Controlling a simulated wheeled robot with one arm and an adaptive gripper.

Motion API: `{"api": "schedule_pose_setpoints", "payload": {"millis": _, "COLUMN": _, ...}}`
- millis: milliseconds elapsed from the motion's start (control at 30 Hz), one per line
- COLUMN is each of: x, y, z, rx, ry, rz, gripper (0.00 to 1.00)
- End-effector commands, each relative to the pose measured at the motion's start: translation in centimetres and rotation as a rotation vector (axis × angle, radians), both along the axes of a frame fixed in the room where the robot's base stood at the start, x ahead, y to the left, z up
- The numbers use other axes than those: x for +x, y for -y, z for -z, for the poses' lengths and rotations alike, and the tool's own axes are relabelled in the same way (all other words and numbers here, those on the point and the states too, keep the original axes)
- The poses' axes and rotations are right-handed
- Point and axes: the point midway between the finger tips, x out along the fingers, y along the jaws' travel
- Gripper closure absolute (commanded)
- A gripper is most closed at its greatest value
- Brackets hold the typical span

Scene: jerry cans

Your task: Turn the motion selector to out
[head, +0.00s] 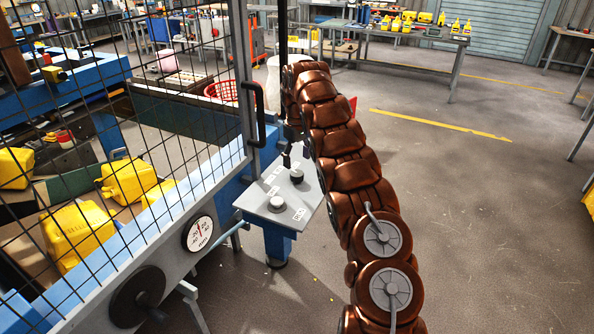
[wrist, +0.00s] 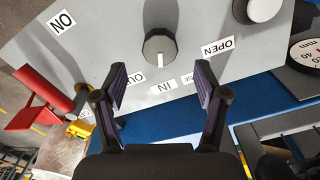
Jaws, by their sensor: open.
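The motion selector is a dark round knob (wrist: 160,45) with a pale pointer mark, on a grey control panel (wrist: 105,50). In the wrist view its mark points down the picture, towards the IN label (wrist: 165,87). The partly covered OUT label (wrist: 132,78) lies to the left of IN. My gripper (wrist: 160,88) is open and empty, its two fingers apart below the knob in the picture, not around it. In the head view the knob (head: 297,177) stands on the panel, with my gripper (head: 295,156) just behind it, partly hidden by my arm.
A pale round knob (wrist: 263,8) stands beside the OPEN label (wrist: 217,47). A wire-mesh guard (head: 150,110) with a black handle (head: 256,115) and a dial gauge (head: 199,234) are left of the panel. Yellow jerry cans (head: 128,179) lie behind the mesh.

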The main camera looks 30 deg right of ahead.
Motion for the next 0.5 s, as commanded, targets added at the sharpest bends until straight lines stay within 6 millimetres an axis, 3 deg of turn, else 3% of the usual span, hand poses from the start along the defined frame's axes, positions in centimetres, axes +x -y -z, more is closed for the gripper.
{"api": "schedule_pose_setpoints", "payload": {"millis": 500, "x": 0.0, "y": 0.0, "z": 4.9, "rx": -0.001, "ry": 0.002, "rz": 0.001, "gripper": 0.28}}
